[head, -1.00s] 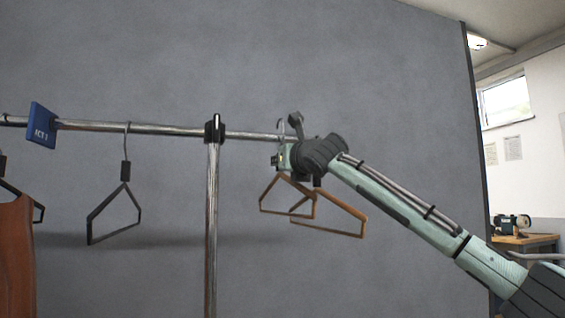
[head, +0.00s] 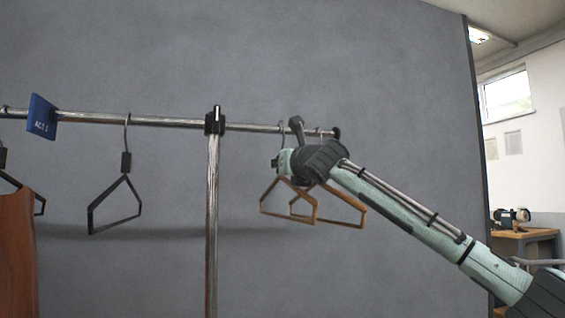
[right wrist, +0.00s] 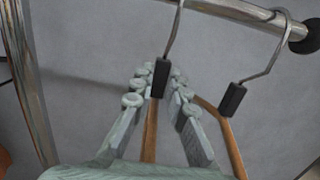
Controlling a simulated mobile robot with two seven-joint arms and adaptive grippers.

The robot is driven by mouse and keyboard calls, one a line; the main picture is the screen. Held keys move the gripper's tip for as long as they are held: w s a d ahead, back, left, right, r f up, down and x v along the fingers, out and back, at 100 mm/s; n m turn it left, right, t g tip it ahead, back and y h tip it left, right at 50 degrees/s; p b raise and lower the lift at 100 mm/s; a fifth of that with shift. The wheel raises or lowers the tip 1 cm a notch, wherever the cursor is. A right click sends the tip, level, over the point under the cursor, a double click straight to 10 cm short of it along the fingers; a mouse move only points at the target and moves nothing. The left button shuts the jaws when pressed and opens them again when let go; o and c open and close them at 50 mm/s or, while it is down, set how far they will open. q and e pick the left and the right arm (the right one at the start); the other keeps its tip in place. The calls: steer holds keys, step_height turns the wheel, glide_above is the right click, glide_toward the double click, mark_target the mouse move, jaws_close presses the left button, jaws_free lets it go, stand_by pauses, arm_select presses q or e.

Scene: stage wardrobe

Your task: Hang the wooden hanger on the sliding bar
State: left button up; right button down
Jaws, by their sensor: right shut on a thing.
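The wooden hanger (head: 289,216) is in my right gripper (head: 282,161), near the right end of the sliding bar (head: 265,128). The right wrist view shows this gripper (right wrist: 160,85) shut around the hanger's black neck block, with the wooden arm (right wrist: 150,135) below. Its metal hook (right wrist: 173,40) rises to bar height. The hook's top is cut off in the wrist view, so I cannot tell whether it bears on the bar. My left gripper is not in view.
A second wooden hanger (head: 350,226) hangs near the bar's black end cap (right wrist: 305,38), right of the held one. A black hanger (head: 125,195), a blue sign (head: 42,118) and a brown garment (head: 17,250) are left of the upright post (head: 212,220). Bar between post and gripper is clear.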

steer(key=shift+f, duration=0.45)
steer(key=c, duration=1.4)
jaws_free()
steer(key=shift+r, duration=0.1)
steer(key=shift+c, duration=0.2)
steer(key=shift+s, duration=0.1)
